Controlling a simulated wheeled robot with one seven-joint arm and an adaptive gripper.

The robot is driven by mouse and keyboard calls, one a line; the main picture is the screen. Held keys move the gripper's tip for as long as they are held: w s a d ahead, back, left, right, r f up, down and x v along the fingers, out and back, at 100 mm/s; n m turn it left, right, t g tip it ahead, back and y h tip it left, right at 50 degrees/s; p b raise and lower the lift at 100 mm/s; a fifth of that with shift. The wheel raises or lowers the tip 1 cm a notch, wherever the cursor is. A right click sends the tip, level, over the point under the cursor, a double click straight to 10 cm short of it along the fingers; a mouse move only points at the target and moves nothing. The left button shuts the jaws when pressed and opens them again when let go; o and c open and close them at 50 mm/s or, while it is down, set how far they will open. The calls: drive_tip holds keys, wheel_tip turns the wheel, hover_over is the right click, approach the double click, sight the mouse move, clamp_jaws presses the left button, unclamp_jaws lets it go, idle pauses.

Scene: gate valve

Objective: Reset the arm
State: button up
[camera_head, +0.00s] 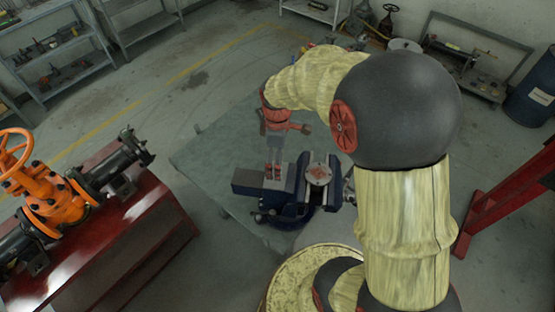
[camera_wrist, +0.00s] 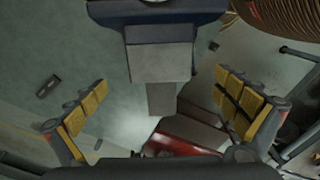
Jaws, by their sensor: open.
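My gripper (camera_head: 274,168) hangs fingers down at the end of my arm, over the blue bench vise (camera_head: 297,203). In the wrist view my gripper (camera_wrist: 160,83) has its two yellow-padded fingers wide apart, with nothing held between them. A grey block-like part of the vise (camera_wrist: 159,62) shows in the gap; whether the fingers touch it I cannot tell. My arm bends over from the right, and its wrist partly hides the table behind. The orange gate valve (camera_head: 47,195) with its handwheel stands apart at the left.
The vise sits on a grey-green table (camera_head: 215,160). The valve's dark pipes rest on a red cabinet (camera_head: 115,245) at left. A red stand (camera_head: 490,205) is close on the right. Shelves (camera_head: 60,60) and a blue barrel (camera_head: 532,88) stand farther back. Open floor lies between.

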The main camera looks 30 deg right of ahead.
idle(0.4)
drive_tip(key=shift+m, duration=0.6)
drive_tip(key=m, duration=0.1)
drive_tip(key=s, duration=0.1)
drive_tip(key=s+m, duration=0.1)
drive_tip(key=shift+s+a+f+m+g, duration=0.15)
drive_tip(key=shift+a+f+m+g, duration=0.1)
drive_tip(key=shift+f+m+g, duration=0.1)
drive_tip(key=s+a+r+m+t+b, duration=0.6)
drive_tip(key=s+a+r+b, duration=0.3)
drive_tip(key=s+b, duration=0.3)
drive_tip(key=shift+s+r+b, duration=0.2)
drive_tip(key=shift+s+b, duration=0.05)
drive_tip(key=shift+b, duration=0.2)
drive_tip(key=shift+c, duration=0.7)
